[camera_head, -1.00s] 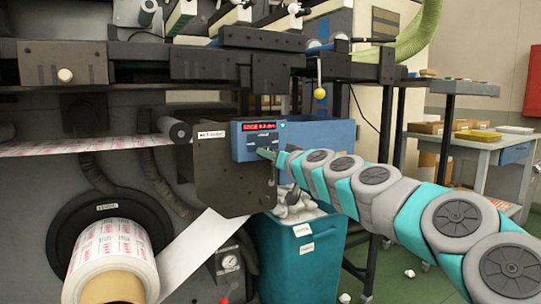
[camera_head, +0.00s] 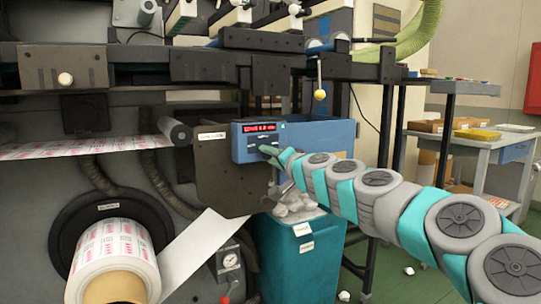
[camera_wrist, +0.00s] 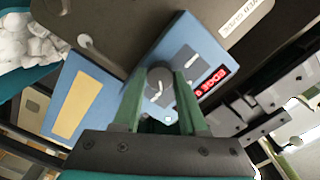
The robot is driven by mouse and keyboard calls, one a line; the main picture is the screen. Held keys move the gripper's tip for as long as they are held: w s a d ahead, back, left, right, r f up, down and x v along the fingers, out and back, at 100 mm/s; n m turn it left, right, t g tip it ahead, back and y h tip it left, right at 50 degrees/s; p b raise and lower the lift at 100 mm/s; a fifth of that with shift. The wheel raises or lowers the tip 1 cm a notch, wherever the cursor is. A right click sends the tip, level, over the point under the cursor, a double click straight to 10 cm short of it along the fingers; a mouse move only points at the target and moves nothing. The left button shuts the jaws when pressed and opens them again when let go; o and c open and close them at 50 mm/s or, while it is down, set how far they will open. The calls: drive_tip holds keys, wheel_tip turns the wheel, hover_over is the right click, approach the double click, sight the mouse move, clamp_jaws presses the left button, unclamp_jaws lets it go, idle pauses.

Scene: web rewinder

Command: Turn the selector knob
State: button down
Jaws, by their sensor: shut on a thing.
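The selector knob (camera_wrist: 160,80) is a round dark grey knob on the face of a blue control box (camera_head: 318,134) with a red digital display (camera_head: 260,127). In the wrist view it sits between the green fingertips of my gripper (camera_wrist: 157,84), with a finger on each side. My gripper (camera_head: 272,153) is shut on the knob. In the head view my fingers and arm hide the knob. The red display also shows in the wrist view (camera_wrist: 213,80), to the right of the knob.
A dark plate (camera_head: 226,180) stands left of the box. A teal bin (camera_head: 300,250) with crumpled white waste stands below. A printed label roll (camera_head: 115,260) is at lower left. A side table (camera_head: 500,140) with a yellow tray is at right.

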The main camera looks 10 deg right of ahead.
idle(0.5)
drive_tip(key=shift+c, duration=2.2)
unclamp_jaws()
drive_tip(key=shift+s, duration=0.1)
drive_tip(key=v, duration=0.7)
drive_tip(key=shift+s+d+b, duration=0.15)
drive_tip(key=shift+s+b, duration=0.15)
drive_tip(key=shift+b, duration=0.05)
